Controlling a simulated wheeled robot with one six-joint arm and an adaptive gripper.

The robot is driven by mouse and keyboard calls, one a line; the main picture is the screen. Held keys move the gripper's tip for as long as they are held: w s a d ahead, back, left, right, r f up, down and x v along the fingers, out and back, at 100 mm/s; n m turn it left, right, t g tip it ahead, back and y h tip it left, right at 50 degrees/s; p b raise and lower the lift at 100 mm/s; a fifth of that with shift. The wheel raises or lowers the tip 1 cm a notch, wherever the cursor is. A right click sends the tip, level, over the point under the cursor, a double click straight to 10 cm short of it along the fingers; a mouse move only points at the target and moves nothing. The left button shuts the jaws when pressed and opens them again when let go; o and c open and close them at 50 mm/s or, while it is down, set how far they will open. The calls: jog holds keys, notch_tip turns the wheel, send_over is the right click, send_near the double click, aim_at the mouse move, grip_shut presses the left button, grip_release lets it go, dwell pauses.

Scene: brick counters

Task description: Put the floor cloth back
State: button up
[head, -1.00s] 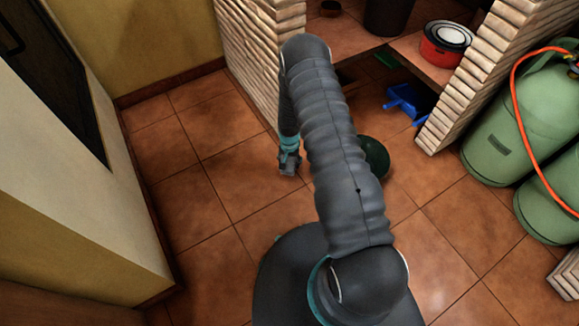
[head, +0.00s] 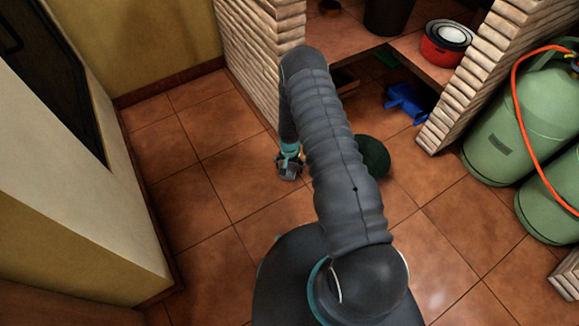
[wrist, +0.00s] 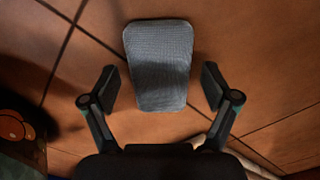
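A grey, woven-looking, rounded slab, apparently the folded floor cloth (wrist: 160,65), shows in the wrist view against the tiled floor. It lies in front of and between the fingers of my gripper (wrist: 161,86), with a gap on each side. The fingers are spread and touch nothing that I can see. In the head view my gripper (head: 289,170) is low over the tiles, left of my arm. The cloth cannot be told apart from the gripper there. I cannot tell how far above the cloth the fingers are.
A brick counter wall (head: 262,65) stands just behind my gripper. A dark green round object (head: 372,157) is partly hidden by my arm. A blue object (head: 407,101), a red pot (head: 446,44) and green gas cylinders (head: 520,110) are to the right. The floor at left is clear.

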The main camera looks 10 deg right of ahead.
notch_tip(320, 180, up, 13)
notch_tip(320, 180, up, 19)
jog(key=n+t, duration=0.1)
send_over(290, 166)
jog(key=s+r+n+t, duration=0.1)
jog(key=s+r, duration=0.2)
jog(key=r, duration=0.5)
jog(key=s+r+n+t, duration=0.1)
jog(key=s+r, duration=0.2)
jog(key=r, duration=0.6)
jog(key=s+r+n+t, duration=0.1)
jog(key=s+r, duration=0.6)
jog(key=s, duration=0.5)
jog(key=s+r+n+t, duration=0.1)
jog(key=s+r, duration=0.6)
jog(key=s, duration=0.5)
jog(key=shift+s+r+t+p, duration=0.3)
jog(key=shift+p, duration=0.15)
